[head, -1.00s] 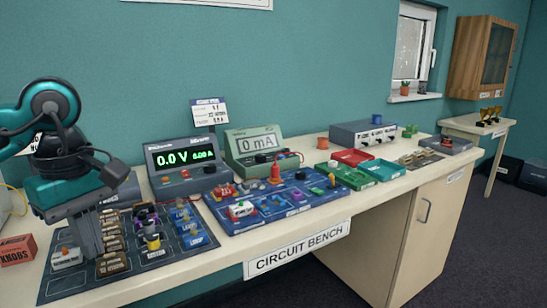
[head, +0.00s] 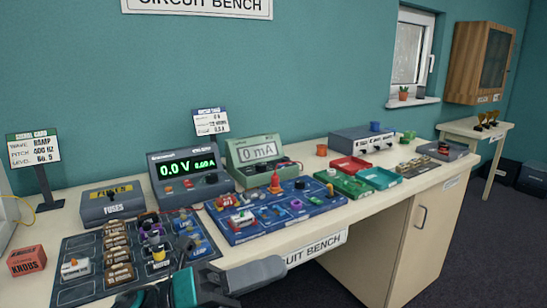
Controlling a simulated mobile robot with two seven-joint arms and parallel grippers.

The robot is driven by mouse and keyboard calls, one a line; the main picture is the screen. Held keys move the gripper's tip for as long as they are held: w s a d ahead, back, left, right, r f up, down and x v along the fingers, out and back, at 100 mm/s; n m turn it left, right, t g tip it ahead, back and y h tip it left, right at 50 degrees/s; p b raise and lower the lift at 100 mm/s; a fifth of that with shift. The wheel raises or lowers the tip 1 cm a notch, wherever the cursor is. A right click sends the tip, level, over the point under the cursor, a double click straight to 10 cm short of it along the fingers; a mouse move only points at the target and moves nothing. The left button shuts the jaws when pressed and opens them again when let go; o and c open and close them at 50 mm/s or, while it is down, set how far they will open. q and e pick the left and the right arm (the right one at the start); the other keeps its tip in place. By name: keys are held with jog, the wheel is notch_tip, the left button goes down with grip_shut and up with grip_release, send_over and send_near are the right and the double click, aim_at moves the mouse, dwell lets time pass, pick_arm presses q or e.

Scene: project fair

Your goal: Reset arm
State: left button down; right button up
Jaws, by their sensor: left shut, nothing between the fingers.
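My left gripper (head: 272,270) is at the bottom of the head view, in front of the bench's front edge. Its grey fingers point to the right, shut and empty. The teal and dark parts of my left arm come in below it and cover the lower right corner of the dark parts mat (head: 75,247). My right gripper is not in view.
The bench holds a fuses box (head: 113,205), a red knobs box (head: 27,260), a voltage meter (head: 190,175), a mA meter (head: 257,158) and a blue circuit board (head: 325,205). Red (head: 351,164) and green (head: 380,178) trays stand further right.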

pick_arm(q)
jog(key=w+a+f+n+t+y+p, duration=0.15)
jog(key=a+f+n+t+y, duration=0.4)
jog(key=n, duration=0.75)
jog(key=w+a+f+n+t+y, duration=0.3)
jog(key=f+n+t+y, duration=0.3)
jog(key=n+t, duration=0.45)
jog(key=s+a+f+n+g+y, duration=0.4)
jog(key=s+f+n, duration=0.2)
jog(key=f, duration=0.4)
jog(key=s+a+f+n+g+y+p, duration=0.1)
jog(key=s+a+f+n+g+y, duration=0.3)
jog(key=s+f+n, duration=0.3)
notch_tip(320, 180, down, 3)
jog(key=shift+s+n, duration=0.2)
jog(key=shift+n, duration=0.65)
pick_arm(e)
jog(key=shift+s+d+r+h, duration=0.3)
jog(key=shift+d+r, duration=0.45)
pick_arm(q)
jog(key=shift+y, duration=0.25)
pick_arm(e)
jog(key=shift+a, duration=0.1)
